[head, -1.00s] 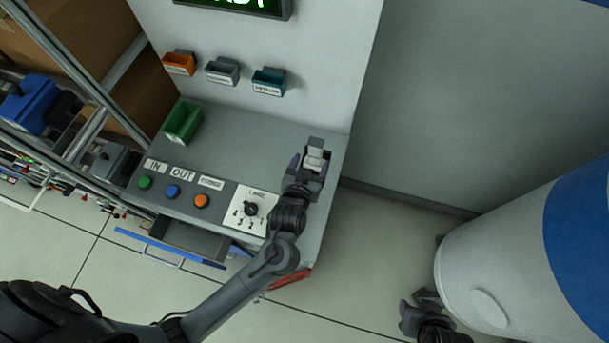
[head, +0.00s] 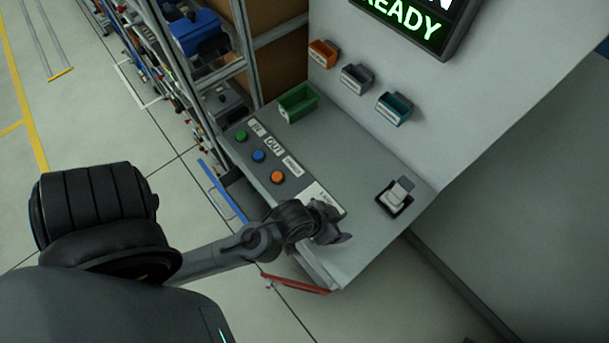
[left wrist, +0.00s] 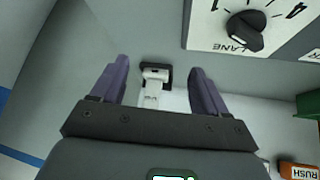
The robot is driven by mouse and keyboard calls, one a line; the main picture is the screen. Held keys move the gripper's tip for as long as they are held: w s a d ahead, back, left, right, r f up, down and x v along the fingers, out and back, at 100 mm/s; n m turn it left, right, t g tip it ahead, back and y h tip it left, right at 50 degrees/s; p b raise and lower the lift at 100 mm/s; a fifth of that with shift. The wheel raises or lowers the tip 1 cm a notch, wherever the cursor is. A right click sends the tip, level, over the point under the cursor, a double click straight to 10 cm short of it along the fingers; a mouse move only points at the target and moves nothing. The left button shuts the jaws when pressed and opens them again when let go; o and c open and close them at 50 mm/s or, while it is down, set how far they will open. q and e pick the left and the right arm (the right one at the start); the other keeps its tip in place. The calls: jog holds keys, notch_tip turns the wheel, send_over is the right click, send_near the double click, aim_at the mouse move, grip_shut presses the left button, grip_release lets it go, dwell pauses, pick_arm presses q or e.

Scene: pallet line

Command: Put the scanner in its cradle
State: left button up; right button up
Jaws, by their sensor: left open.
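The light grey and white scanner (head: 397,196) sits in a dark cradle (head: 407,211) on the right part of the grey console top. In the left wrist view the scanner (left wrist: 152,90) shows between and beyond the two purple fingers, with the dark cradle (left wrist: 171,79) around its upper end. My left gripper (head: 335,229) is open and empty near the console's front edge, to the left of the scanner and apart from it. My right gripper is out of view.
The console carries green, blue and orange buttons (head: 277,177) and a lane dial (left wrist: 244,31). A green bin (head: 298,103) stands at its back left. Small orange, grey and teal bins (head: 394,108) hang on the wall panel below a READY display (head: 405,22). The console top around the cradle is clear.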

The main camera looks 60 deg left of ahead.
pick_arm(q)
jog(key=s+a+g, duration=0.1)
jog(key=s, duration=0.1)
jog(key=s+a+g, duration=0.1)
jog(key=s, duration=0.2)
jog(key=s+a+m+g+y, duration=0.1)
jog(key=s+a, duration=0.1)
jog(key=shift+s+r, duration=0.15)
